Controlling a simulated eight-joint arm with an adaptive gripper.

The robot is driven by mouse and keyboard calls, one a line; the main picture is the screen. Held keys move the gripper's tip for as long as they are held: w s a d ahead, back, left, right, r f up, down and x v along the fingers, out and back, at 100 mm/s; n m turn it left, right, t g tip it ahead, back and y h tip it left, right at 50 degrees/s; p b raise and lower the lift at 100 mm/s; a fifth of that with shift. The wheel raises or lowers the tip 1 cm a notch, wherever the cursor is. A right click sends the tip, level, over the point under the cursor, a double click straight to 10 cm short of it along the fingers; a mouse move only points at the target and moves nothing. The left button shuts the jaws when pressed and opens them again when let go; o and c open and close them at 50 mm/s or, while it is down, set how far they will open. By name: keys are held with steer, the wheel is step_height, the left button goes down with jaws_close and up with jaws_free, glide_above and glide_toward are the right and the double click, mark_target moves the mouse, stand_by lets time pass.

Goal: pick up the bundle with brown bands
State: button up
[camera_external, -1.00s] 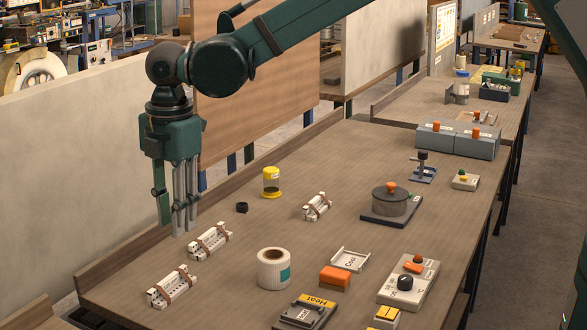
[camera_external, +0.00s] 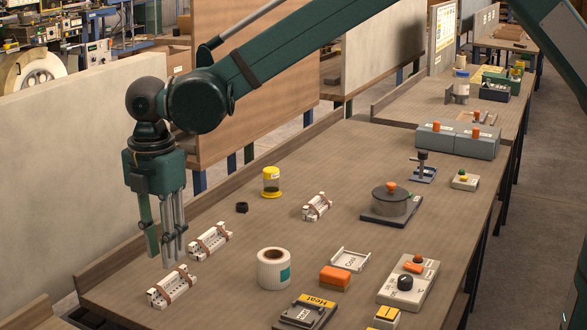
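Three white bundles with brown bands lie on the wooden table. One bundle (camera_external: 172,287) is at the front left, a second bundle (camera_external: 210,242) lies a little farther back, and a third, smaller-looking bundle (camera_external: 317,206) is near the middle. My gripper (camera_external: 167,256) points down above the front-left bundle, close over its far end. Its grey fingers are apart with nothing visible between them. I cannot tell the exact height of the fingertips over the bundle.
A white tape roll (camera_external: 274,268) stands right of the bundles. An orange block (camera_external: 335,278), a white tray (camera_external: 349,259) and a Heat plate (camera_external: 306,312) lie to the right. A raised edge runs along the table's left side.

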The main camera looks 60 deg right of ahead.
mark_target(167, 278)
steer(key=shift+f, duration=0.6)
steer(key=shift+f, duration=0.15)
steer(key=shift+f, duration=2.5)
jaws_close()
